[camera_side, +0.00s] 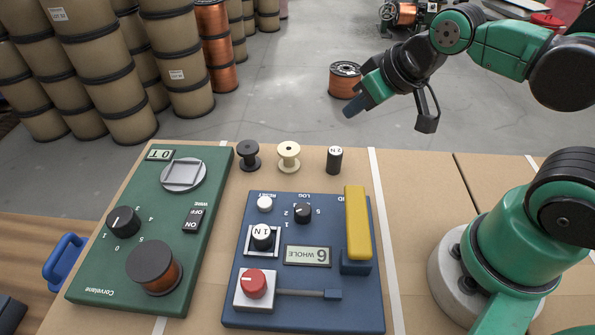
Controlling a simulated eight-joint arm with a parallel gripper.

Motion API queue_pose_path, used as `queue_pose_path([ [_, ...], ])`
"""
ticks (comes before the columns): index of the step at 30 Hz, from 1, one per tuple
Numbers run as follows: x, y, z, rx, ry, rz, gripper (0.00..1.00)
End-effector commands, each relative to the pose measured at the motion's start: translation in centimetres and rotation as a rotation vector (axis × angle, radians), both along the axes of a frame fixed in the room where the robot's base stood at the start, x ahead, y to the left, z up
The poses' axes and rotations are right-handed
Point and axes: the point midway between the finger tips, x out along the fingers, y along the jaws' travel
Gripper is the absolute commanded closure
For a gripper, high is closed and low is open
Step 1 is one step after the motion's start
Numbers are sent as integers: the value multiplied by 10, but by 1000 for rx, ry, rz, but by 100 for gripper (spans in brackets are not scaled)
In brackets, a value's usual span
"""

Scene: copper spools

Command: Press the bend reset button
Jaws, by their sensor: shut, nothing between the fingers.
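The blue panel (300,318) lies on the table at the middle. A small round white button (265,203) sits near its back left corner, beside an upside-down "RESET" label. My gripper (352,107) is shut and empty. It appears raised beyond the table's back edge, up and right of the white button and well apart from it. Nothing hides the button.
The blue panel also holds a black knob (303,212), a red knob (254,284), a display (307,256) and an upright yellow lever (357,222). A green panel (95,270) lies left. Small spools (289,156) and a black cylinder (334,160) stand behind.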

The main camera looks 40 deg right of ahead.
Motion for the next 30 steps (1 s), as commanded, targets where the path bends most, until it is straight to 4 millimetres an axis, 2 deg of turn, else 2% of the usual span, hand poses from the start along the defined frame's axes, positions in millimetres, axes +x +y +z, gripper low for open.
queue_pose_path([
  [23, 1, 2, 0, -6, 1, 8, 100],
  [26, 4, 10, -1, -39, 6, 51, 100],
  [30, 14, 36, -2, -149, 9, 175, 100],
])
